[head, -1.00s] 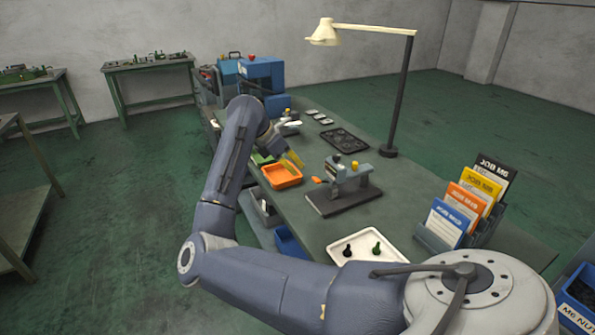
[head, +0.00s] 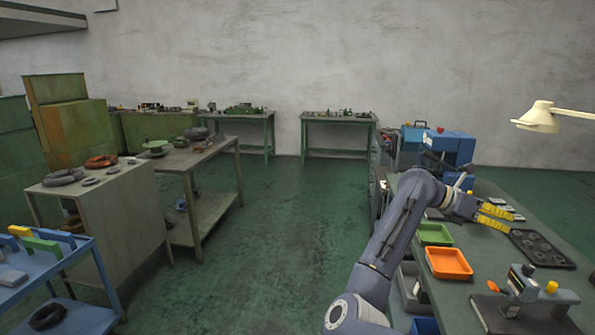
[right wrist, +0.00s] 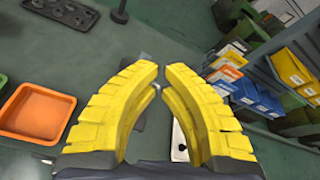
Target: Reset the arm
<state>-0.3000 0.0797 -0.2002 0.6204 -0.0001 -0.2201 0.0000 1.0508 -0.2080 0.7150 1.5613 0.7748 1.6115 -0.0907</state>
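My right arm (head: 395,240) rises from the bottom of the head view and bends over the workbench. Its gripper (head: 510,222) has two yellow fingers, set apart with nothing between them, pointing right beside the black tray with round recesses (head: 541,248). In the right wrist view the fingers (right wrist: 161,78) curve toward each other, with a narrow gap at the tips and nothing held. My left gripper is in neither view.
An orange tray (head: 448,263) and a green tray (head: 434,234) lie nearer than the gripper. A blue machine (head: 452,148) stands behind it, a lamp (head: 540,116) to the right. A small press (head: 522,283) is at lower right. Open floor (head: 270,250) lies left.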

